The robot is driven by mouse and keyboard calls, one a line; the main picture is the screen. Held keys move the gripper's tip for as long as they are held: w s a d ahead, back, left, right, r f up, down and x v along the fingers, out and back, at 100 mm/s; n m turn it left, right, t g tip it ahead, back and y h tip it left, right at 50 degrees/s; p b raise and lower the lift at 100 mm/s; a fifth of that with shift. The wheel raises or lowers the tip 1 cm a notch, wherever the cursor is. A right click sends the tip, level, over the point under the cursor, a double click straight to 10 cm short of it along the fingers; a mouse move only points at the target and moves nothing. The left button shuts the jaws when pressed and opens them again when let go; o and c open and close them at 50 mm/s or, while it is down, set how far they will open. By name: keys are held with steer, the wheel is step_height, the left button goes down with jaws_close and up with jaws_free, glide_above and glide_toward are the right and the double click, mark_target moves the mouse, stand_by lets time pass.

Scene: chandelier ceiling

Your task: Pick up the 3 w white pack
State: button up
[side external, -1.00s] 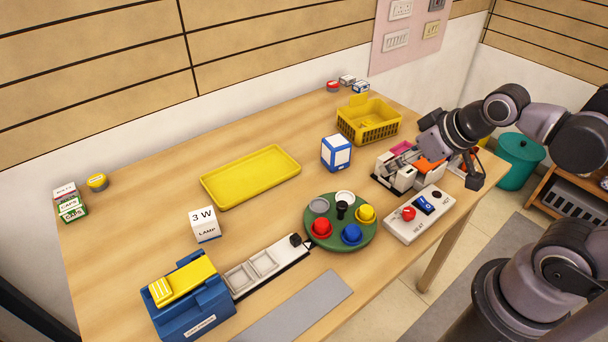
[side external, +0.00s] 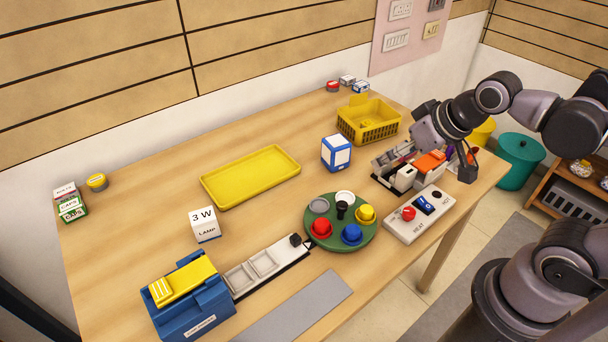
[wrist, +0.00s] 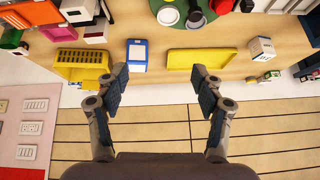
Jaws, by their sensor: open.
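The white pack marked "3 W LAMP" (side external: 205,225) stands upright on the table, between the yellow tray and the blue box, in the side view. In the wrist view the white pack (wrist: 262,47) is at the upper right, beyond the tray's right end. My gripper (side external: 441,159) is at the right end of the table in the side view, far from the pack. In the wrist view my gripper (wrist: 160,78) has its two fingers wide apart, with nothing between them.
A yellow tray (side external: 250,177), a blue-and-white box (side external: 336,153) and a green disc with coloured knobs (side external: 340,248) lie between my gripper and the pack. A yellow basket (side external: 368,120) stands at the back right. A blue box (side external: 190,300) is near the pack. Bare wood surrounds the tray.

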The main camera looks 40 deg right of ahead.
steer(key=w+a+r+m+g, duration=0.2)
steer(key=w+a+r+m, duration=0.35)
steer(key=w, duration=0.35)
steer(key=m+g, duration=0.5)
steer(key=m, duration=0.9)
glide_above(202, 216)
steer(key=f, duration=1.2)
steer(key=shift+d+f, duration=0.25)
steer(key=shift+d, duration=0.05)
steer(key=shift+a+f, duration=0.15)
steer(key=shift+f, duration=0.1)
step_height(202, 216, down, 11)
steer(key=shift+a+r, duration=0.1)
steer(key=c, duration=1.2)
